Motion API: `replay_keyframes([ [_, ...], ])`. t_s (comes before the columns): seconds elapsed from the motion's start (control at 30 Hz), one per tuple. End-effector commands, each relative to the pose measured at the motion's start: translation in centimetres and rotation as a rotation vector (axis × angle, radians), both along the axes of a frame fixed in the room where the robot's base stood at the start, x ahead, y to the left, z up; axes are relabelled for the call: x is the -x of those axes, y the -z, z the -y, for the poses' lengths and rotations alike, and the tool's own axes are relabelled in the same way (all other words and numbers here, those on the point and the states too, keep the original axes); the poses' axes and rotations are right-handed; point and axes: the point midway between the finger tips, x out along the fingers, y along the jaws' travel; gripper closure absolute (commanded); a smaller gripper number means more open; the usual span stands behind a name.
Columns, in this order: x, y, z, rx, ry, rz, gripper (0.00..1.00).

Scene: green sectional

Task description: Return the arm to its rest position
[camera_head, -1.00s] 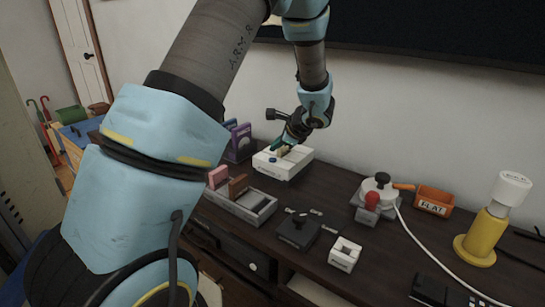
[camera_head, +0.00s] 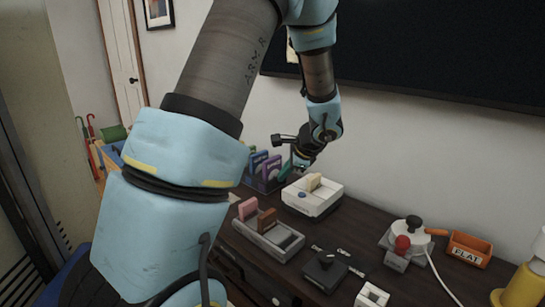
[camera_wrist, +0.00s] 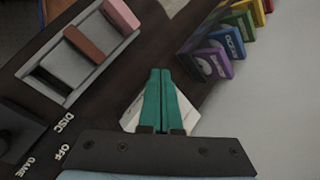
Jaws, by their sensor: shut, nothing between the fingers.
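My arm reaches across the head view from the lower left, up and over to the dark cabinet. My gripper (camera_head: 287,171) hangs over the cabinet, beside the left end of the white console (camera_head: 312,198). A beige cartridge (camera_head: 314,182) stands in the console's top. In the wrist view my gripper (camera_wrist: 163,72) has its two green fingers closed together with nothing between them.
A grey rack (camera_head: 268,241) with pink and brown cartridges sits in front. Coloured cartridges (camera_wrist: 212,62) stand in a row at the back. The wall is behind.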

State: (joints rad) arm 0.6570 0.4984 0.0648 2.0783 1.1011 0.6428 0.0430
Motion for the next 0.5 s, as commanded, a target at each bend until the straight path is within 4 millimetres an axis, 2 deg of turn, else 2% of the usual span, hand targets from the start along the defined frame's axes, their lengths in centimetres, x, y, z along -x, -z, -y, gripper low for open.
replay_keyframes([
  [0.03, 1.7, -0.5, -3.3, 0.075, -0.141, -0.027, 1.0],
  [0.1, 4.6, -0.7, -6.6, 0.191, -0.342, -0.061, 1.0],
  [0.2, 8.8, -1.1, -10.1, 0.357, -0.63, -0.089, 1.0],
  [0.33, 13.4, -1.7, -12.7, 0.555, -0.967, -0.089, 1.0],
  [0.5, 16.9, -2.2, -14.1, 0.728, -1.265, -0.06, 1.0],
])
